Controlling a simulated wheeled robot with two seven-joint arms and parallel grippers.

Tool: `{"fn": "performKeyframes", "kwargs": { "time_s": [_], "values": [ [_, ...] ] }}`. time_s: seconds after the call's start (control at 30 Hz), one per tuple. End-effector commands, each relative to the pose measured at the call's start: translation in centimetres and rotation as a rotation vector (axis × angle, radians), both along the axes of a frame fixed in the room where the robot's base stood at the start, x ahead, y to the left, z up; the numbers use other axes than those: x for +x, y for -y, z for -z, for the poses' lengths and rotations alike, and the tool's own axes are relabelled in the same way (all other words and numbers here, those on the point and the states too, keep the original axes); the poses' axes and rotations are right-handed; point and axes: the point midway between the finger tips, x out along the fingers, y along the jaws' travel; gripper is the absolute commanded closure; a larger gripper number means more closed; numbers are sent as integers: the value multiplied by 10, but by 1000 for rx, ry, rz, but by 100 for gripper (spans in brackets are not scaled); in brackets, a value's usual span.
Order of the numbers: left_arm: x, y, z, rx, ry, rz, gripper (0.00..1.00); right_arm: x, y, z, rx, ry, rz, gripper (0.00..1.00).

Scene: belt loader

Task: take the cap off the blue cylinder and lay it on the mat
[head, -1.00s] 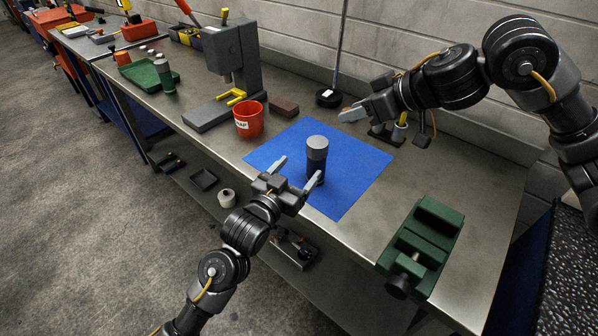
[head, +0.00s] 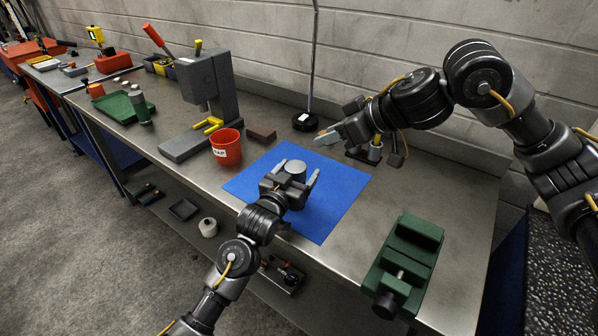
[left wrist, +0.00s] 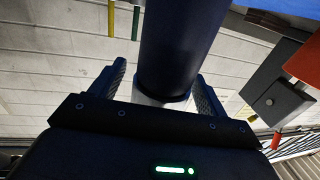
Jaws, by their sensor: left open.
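The blue cylinder stands upright on the blue mat (head: 340,194). In the head view its grey cap (head: 296,167) shows from above, while my left gripper hides most of the body. My left gripper (head: 297,174) is open, with one finger on each side of the cylinder near its top. In the left wrist view, which looks upside down, the dark blue body (left wrist: 182,40) and the silver-grey cap (left wrist: 160,98) lie between the open fingers (left wrist: 162,78). I cannot tell whether either finger touches. My right gripper (head: 327,136) is above the mat's far right edge; its opening is unclear.
A red cup (head: 227,150) with a label stands left of the mat. A green vise (head: 408,262) is at the right front. A black round-based stand (head: 306,121) is near the wall.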

Motion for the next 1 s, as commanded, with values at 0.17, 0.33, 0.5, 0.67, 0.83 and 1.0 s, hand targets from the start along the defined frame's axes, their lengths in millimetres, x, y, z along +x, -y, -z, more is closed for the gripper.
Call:
{"fn": "performKeyframes", "kwargs": {
  "time_s": [0.17,0.33,0.5,0.67,0.83,1.0],
  "values": [
    [3,2,0,0,-1,0,25,0,0,0,0,0,0,64],
    [3,2,0,0,-1,0,25,0,0,0,0,0,0,64],
    [3,2,0,0,-1,0,47,0,0,0,0,0,0,64],
    [3,2,0,0,-1,1,68,0,0,0,0,1,1,64],
    [3,2,0,0,-1,1,90,0,0,0,0,1,1,64],
    [3,2,0,0,-1,1,34,0,0,0,0,1,1,64]
  ]
}}
